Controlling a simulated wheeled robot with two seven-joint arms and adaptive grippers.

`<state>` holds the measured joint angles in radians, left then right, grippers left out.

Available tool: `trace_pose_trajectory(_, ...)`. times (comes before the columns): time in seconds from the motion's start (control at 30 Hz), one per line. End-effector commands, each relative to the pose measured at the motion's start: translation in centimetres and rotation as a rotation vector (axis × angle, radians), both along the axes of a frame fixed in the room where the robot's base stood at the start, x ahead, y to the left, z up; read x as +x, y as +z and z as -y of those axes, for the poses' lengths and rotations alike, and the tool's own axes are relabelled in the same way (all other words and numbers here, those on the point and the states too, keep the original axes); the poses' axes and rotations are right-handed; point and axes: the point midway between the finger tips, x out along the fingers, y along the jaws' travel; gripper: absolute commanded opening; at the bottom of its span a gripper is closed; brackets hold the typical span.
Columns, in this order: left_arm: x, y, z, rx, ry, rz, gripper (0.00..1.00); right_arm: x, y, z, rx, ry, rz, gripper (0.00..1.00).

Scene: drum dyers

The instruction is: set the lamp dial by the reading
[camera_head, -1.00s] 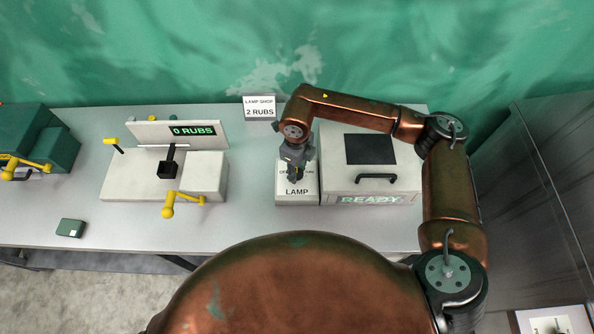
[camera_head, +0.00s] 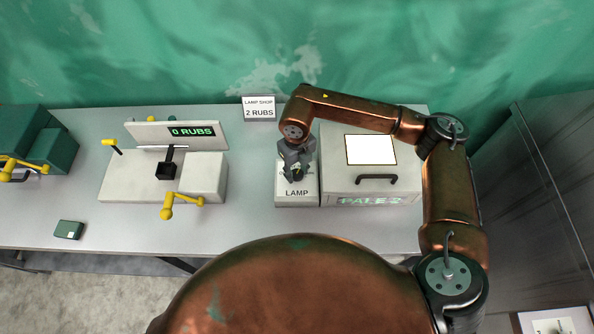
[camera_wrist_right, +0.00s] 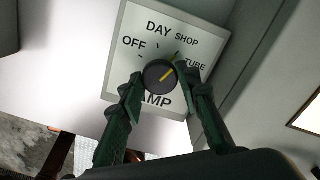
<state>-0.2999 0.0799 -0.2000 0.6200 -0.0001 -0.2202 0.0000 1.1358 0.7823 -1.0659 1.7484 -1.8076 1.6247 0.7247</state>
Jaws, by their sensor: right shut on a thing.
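The lamp dial (camera_wrist_right: 158,77) is a dark round knob with a yellow pointer line, on a white panel (camera_wrist_right: 118,78) marked OFF, DAY, SHOP, TUBE and LAMP. The line points up and right, toward the SHOP and TUBE side; I cannot tell exactly which mark. My right gripper (camera_wrist_right: 160,88) has its fingers on both sides of the dial and is shut on it. In the head view the right gripper (camera_head: 294,175) covers the dial above the word LAMP. Beside it, the white box (camera_head: 335,187) has a bright white window (camera_head: 370,150) and a green display (camera_head: 370,200) that seems to read PALE 2. My left gripper is out of view.
A LAMP SHOP 2 RUBS sign (camera_head: 259,107) stands behind. At left is a white device (camera_head: 125,180) with a 0 RUBS display (camera_head: 191,132) and yellow handles. A small green block (camera_head: 69,230) lies on the table's front left. A dark green machine (camera_head: 40,140) is at far left.

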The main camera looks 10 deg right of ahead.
Motion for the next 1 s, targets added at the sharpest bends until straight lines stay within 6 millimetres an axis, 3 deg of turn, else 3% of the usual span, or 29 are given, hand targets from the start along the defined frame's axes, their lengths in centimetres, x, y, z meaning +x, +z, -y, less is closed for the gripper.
trace_pose_trajectory(0.2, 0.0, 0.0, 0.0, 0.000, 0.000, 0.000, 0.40, 0.0, 0.0, 0.0, 0.000, 0.001, 0.000, 0.07)
trace_pose_trajectory(0.23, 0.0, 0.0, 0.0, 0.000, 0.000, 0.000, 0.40, 0.0, 0.0, 0.0, 0.000, 0.001, 0.000, 0.32)
trace_pose_trajectory(0.47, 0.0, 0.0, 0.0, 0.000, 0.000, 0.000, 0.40, 0.0, 0.0, 0.0, 0.000, 0.002, 0.000, 0.47)
trace_pose_trajectory(0.77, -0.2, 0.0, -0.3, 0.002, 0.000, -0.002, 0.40, 0.0, 0.1, 0.0, 0.000, 0.002, 0.000, 0.49)
trace_pose_trajectory(1.0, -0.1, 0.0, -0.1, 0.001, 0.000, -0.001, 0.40, 0.1, 3.0, 0.0, 0.001, 0.002, 0.004, 0.49)
